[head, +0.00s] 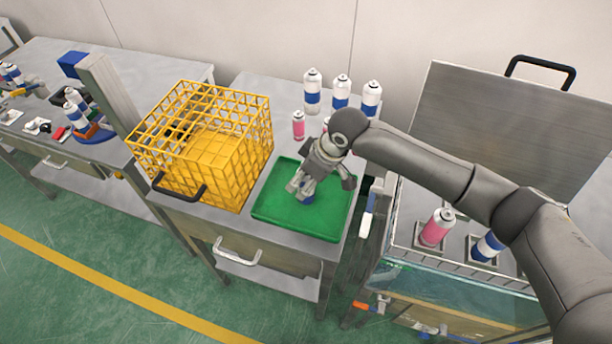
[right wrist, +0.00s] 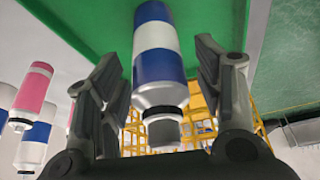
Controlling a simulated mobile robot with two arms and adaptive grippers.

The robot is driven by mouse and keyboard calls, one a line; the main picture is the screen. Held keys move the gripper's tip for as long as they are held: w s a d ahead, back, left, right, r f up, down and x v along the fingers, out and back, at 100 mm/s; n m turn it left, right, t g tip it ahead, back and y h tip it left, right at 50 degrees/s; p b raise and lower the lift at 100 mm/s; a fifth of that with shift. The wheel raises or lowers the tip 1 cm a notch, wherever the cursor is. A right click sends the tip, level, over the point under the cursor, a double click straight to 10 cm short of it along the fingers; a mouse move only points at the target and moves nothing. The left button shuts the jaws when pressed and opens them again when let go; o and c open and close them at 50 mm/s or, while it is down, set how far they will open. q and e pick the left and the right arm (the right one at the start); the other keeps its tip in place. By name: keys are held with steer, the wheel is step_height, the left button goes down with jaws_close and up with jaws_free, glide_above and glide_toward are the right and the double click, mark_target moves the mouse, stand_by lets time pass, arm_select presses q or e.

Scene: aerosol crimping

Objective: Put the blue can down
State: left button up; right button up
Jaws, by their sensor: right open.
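My right gripper (head: 320,186) is over the green tray (head: 272,213), with its arm coming in from the right. In the right wrist view its two fingers (right wrist: 158,62) are spread apart, one on each side of the blue can (right wrist: 158,62). The can is white with blue bands and a dark top end, and its base meets the green tray surface (right wrist: 90,20). Gaps show between the can and both fingers. In the head view only a small blue part of the can (head: 307,198) shows beneath the gripper. My left gripper is not in view.
A yellow wire crate (head: 200,145) stands left of the tray. Several blue-banded cans (head: 312,92) and a pink can (head: 298,126) stand behind it. At the right, an open-lidded tank (head: 505,120) holds a pink can (head: 437,227) and a blue can (head: 487,246). The tray's front is clear.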

steer(key=b+v, duration=0.1)
steer(key=v, duration=1.1)
steer(key=shift+b, duration=0.4)
steer(key=shift+r, duration=0.1)
